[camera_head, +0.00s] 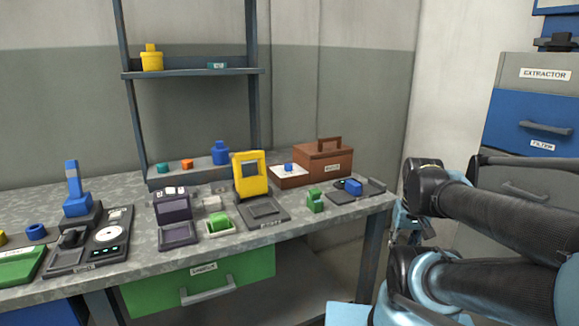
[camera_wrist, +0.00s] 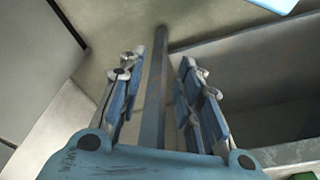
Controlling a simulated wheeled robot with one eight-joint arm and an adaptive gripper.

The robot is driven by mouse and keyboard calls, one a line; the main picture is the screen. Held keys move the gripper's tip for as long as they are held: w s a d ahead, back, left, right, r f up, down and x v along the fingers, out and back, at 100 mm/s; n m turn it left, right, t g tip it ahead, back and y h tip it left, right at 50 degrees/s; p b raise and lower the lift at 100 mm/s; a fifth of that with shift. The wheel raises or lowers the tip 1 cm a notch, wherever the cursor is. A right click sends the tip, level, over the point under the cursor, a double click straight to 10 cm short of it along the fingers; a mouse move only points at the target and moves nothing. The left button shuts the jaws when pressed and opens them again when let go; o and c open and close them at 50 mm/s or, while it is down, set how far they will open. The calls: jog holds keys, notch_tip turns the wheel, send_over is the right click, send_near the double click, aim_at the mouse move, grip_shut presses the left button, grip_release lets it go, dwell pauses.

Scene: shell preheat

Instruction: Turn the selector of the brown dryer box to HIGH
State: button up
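The brown dryer box (camera_head: 326,165) stands at the back right of the workbench and has a handle on top and a label too small to read. A low front part with a white panel carries a blue knob (camera_head: 288,167), which looks like the selector. Its setting is too small to tell. My gripper is largely hidden by my arm at the right of the head view, off the bench's right end and apart from the box. In the wrist view my gripper (camera_wrist: 160,75) has its two blue fingers spread, with nothing between them. The box is not in the wrist view.
A yellow device (camera_head: 250,175) stands left of the box. A green block (camera_head: 315,201) and a dark fixture with a blue part (camera_head: 353,187) lie in front of it. A drawer cabinet (camera_head: 535,135) stands at the right. A shelf (camera_head: 195,72) hangs above the bench.

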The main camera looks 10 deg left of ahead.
jog(key=shift+o, duration=1)
jog(key=shift+s+r, duration=0.25)
jog(key=shift+r, duration=0.05)
notch_tip(320, 180, up, 29)
jog(key=n+g, duration=0.2)
jog(key=n, duration=2.1)
send_over(289, 164)
notch_tip(289, 164, down, 17)
jog(key=shift+w+r, duration=0.1)
jog(key=shift+w, duration=0.05)
jog(key=c, duration=1)
